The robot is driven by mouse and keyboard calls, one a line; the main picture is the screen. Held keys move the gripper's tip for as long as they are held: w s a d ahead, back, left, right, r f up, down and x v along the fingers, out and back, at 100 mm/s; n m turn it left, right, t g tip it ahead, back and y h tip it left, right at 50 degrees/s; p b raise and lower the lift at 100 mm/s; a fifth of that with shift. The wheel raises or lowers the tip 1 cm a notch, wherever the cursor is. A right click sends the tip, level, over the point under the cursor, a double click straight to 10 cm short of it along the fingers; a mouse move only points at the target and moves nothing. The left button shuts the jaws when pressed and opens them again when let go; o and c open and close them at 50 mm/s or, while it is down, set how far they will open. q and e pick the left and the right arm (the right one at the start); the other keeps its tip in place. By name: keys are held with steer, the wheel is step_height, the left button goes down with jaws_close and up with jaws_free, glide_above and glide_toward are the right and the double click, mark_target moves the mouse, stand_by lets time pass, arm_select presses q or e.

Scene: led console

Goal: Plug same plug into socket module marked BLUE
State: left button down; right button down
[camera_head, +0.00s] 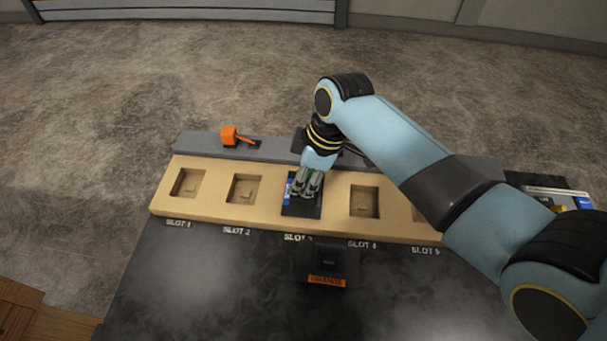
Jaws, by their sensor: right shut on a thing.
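A dark module with a blue strip (288,190) on its left side is at SLOT 3 of the tan slotted board (212,206). I cannot tell whether it is fully seated. My right gripper (311,186) points down over this module and is shut, apparently on its raised middle part. The fingers hide what lies between them, and I cannot make out a separate plug there. A black module with an orange label (327,281) stands in front of the board, below SLOT 3 and SLOT 4. My left gripper is not in view.
SLOT 1 (187,183), SLOT 2 (243,189) and SLOT 4 (364,201) are empty recesses; my right arm partly covers SLOT 5. An orange lever (230,136) stands behind the board. Partly hidden items with blue parts lie at the right. The dark front surface (200,285) is clear at left.

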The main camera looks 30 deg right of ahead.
steer(key=shift+r+p, duration=0.1)
steer(key=shift+p, duration=0.65)
stand_by(1.0)
steer(key=shift+f, duration=0.55)
stand_by(1.0)
steer(key=shift+s+f, duration=0.5)
steer(key=shift+f, duration=0.2)
stand_by(0.6)
steer(key=c, duration=1.2)
jaws_free()
steer(key=o, duration=0.4)
steer(key=shift+w+f, duration=0.1)
steer(key=shift+w, duration=0.15)
steer(key=shift+c, duration=0.2)
steer(key=shift+o, duration=0.4)
steer(key=shift+d, duration=0.1)
steer(key=o, duration=0.8)
steer(key=shift+w+r, duration=0.15)
steer(key=shift+r, duration=0.05)
steer(key=shift+c, duration=0.2)
